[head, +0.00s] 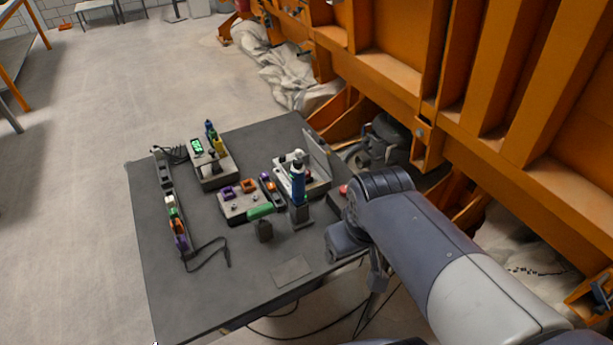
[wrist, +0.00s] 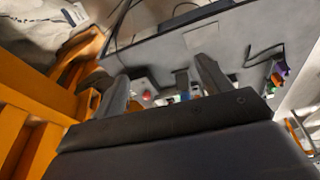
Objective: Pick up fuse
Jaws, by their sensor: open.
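I cannot tell for sure which small part is the fuse.
A box with a green display (head: 197,146) stands at the back of the table (head: 160,270). A strip with coloured plugs (head: 175,215) and a black cable lie left. A red knob (head: 343,190) is near the right edge. An orange steel frame (head: 480,85) stands beyond. The table's front left is clear.

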